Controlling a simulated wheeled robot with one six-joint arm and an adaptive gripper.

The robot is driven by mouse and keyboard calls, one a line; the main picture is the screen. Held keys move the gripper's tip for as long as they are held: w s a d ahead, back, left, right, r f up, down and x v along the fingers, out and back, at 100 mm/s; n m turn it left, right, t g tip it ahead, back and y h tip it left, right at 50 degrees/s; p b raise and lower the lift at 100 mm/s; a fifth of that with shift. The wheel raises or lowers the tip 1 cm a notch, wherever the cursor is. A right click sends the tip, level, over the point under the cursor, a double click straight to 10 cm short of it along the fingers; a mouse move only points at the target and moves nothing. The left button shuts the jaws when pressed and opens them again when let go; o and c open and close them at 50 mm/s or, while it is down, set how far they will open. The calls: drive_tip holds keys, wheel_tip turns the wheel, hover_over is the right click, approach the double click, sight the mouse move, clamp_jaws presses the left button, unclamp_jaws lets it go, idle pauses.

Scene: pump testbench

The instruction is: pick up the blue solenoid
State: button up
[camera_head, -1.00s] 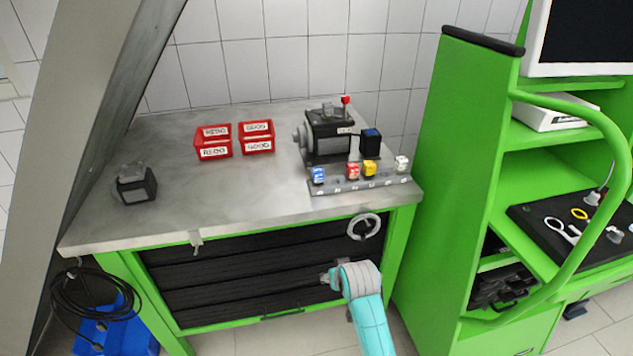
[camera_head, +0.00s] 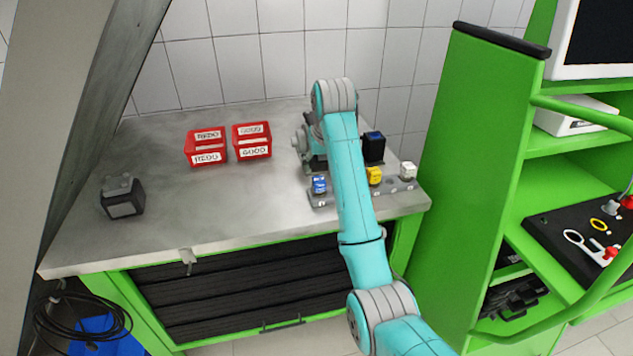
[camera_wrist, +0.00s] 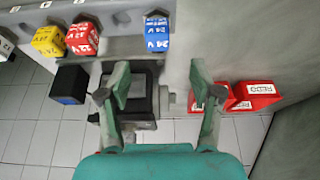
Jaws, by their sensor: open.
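The blue solenoid (camera_head: 319,185) stands at the left end of the grey rail (camera_head: 390,188) on the workbench, left of my arm in the head view. In the wrist view the blue solenoid (camera_wrist: 157,35), marked 24 V, is at top centre, beyond the fingertips and apart from them. My gripper (camera_wrist: 158,82) is open and empty, its fingers spread on either side of the picture's middle. In the head view my arm hides the gripper and the red solenoid. The red solenoid (camera_wrist: 82,39) shows in the wrist view.
The yellow solenoid (camera_head: 374,175) and white solenoid (camera_head: 408,170) also sit on the rail. The pump (camera_head: 303,140) is partly behind my arm, with a black-blue box (camera_head: 373,147) beside it. Red bins (camera_head: 206,146) stand left. The bench's left middle is clear apart from a dark block (camera_head: 122,198).

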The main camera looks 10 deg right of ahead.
sight(319, 180)
drive_tip(key=x, duration=1)
drive_tip(key=shift+s+d, duration=0.15)
drive_tip(key=shift+s, duration=0.05)
drive_tip(key=c, duration=1)
